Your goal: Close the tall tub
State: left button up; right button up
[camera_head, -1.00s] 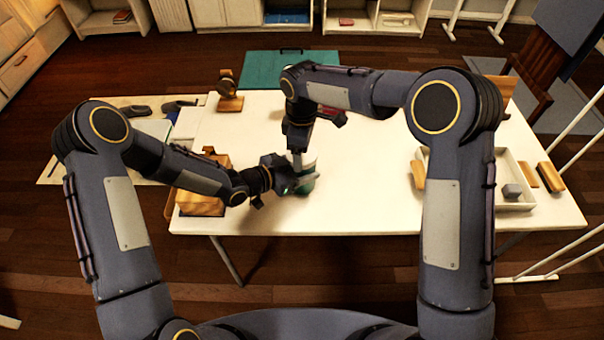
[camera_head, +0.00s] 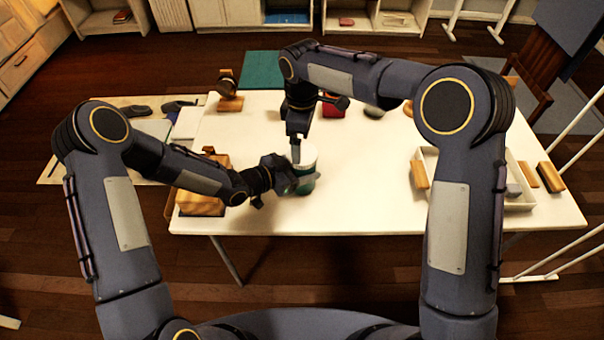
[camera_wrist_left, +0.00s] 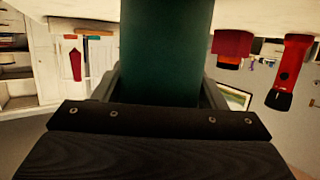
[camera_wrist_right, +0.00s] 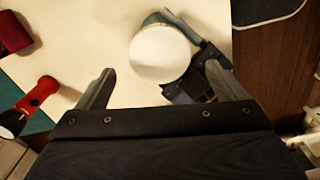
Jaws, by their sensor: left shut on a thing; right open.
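The tall tub (camera_head: 304,184) is dark green and stands upright near the middle of the white table, with a round white lid (camera_head: 309,157) on its top. Whether the lid is fully seated I cannot tell. My left gripper (camera_head: 291,181) is shut on the tub's side; the green wall fills the space between its fingers in the left wrist view (camera_wrist_left: 165,50). My right gripper (camera_head: 295,153) is open and points down just above the lid. In the right wrist view the white lid (camera_wrist_right: 160,53) shows beyond its spread, empty fingers.
A wooden box (camera_head: 202,200) lies left of the tub, beneath my left arm. A watch on a stand (camera_head: 229,90) and a red object (camera_head: 333,106) are farther back. A white tray (camera_head: 517,205) and wooden blocks (camera_head: 549,176) lie at the right. The front middle table is clear.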

jog(key=shift+c, duration=0.2)
jog(key=n, duration=0.2)
jog(key=shift+s+a+r+n, duration=0.15)
jog(key=shift+s+a+n, duration=0.1)
jog(key=shift+n, duration=0.15)
jog(key=shift+a+r+n, duration=0.1)
jog(key=shift+r+n, duration=0.1)
jog(key=shift+n, duration=0.9)
jog(key=n, duration=0.1)
jog(key=r+n, duration=0.1)
jog(key=n, duration=0.1)
jog(key=shift+w+r+n, duration=0.1)
jog(key=shift+r+n, duration=0.1)
jog(key=shift+n, duration=0.1)
jog(key=n, duration=0.1)
jog(key=r+n, duration=0.1)
jog(key=shift+w+d+r+n, duration=0.2)
jog(key=shift+d+r+n, duration=0.05)
jog(key=shift+d+n, duration=0.15)
jog(key=shift+f, duration=0.1)
jog(key=shift+f, duration=3.95)
